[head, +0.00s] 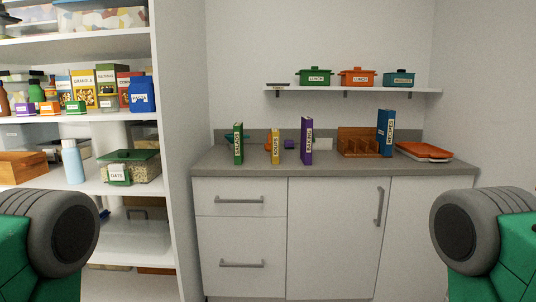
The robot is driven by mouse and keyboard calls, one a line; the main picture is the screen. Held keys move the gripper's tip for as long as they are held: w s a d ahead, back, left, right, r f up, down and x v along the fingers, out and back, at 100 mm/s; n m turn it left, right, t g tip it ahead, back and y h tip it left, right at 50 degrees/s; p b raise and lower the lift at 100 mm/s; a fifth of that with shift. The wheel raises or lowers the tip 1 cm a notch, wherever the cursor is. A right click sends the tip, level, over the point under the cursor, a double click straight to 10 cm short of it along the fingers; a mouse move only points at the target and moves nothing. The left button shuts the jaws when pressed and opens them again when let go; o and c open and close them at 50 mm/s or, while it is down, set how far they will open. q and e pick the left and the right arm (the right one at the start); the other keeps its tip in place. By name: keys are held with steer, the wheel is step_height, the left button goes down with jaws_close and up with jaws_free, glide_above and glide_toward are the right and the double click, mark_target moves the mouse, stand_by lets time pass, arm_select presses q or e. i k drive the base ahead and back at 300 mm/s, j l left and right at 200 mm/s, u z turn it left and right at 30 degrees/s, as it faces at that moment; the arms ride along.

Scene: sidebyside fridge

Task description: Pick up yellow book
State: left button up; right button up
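The yellow book (275,147) stands upright on the grey counter (350,172), spine toward me, with dark lettering that seems to read "SOUPS". A green book (238,143) stands to its left and a purple book (306,140) to its right, each with a gap between. Only parts of my two arms show, at the lower left and lower right edges. Neither gripper is in view, and nothing touches the yellow book.
A wooden rack (358,142), a blue book (385,133) and an orange tray (424,152) occupy the counter's right side. A wall shelf (350,91) with several pots hangs above. Stocked pantry shelving (173,150) stands at left. The counter's front strip is clear.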

mark_target(275, 132)
steer(key=i+l+z, duration=0.15)
steer(key=i, duration=0.65)
steer(key=i+l+z, duration=0.2)
steer(key=i, duration=0.55)
